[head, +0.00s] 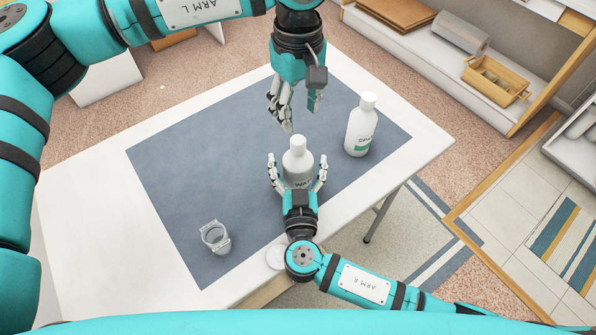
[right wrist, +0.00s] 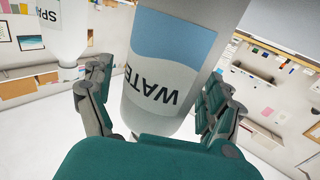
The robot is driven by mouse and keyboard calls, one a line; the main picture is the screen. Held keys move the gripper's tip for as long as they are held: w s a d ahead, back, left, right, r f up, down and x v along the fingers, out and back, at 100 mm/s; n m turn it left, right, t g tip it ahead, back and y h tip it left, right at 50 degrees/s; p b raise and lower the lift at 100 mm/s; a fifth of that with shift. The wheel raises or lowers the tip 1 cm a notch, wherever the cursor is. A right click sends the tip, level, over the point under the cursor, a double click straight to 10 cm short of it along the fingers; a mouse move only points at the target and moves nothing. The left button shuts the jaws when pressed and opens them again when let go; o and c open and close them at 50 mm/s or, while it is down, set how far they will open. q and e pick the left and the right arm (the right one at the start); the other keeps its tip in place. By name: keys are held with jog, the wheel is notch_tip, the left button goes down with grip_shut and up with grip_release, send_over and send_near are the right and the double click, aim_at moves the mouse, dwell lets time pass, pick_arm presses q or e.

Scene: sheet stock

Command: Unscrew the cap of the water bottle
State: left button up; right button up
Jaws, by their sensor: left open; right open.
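The water bottle (head: 298,163) is white with a white cap (head: 298,142) and stands upright on a blue-grey mat (head: 190,165). Its label with the word WATER shows upside down in the right wrist view (right wrist: 165,75). My right gripper (head: 297,184) is open with its fingers on either side of the bottle's lower body; I cannot tell whether they touch it. In the right wrist view its fingers (right wrist: 158,105) flank the bottle. My left gripper (head: 299,110) is open and empty, pointing down above and beyond the cap.
A second white bottle (head: 361,127) with a green label stands on the mat to the right, and shows in the right wrist view (right wrist: 65,28). The mat's left part is clear. A shelf with a yellow basket (head: 495,82) is beyond the white table (head: 90,220).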

aim_at(298, 140)
grip_shut()
pick_arm(q)
jog(key=m, duration=1.3)
jog(key=shift+s, duration=0.1)
jog(key=shift+f, duration=4)
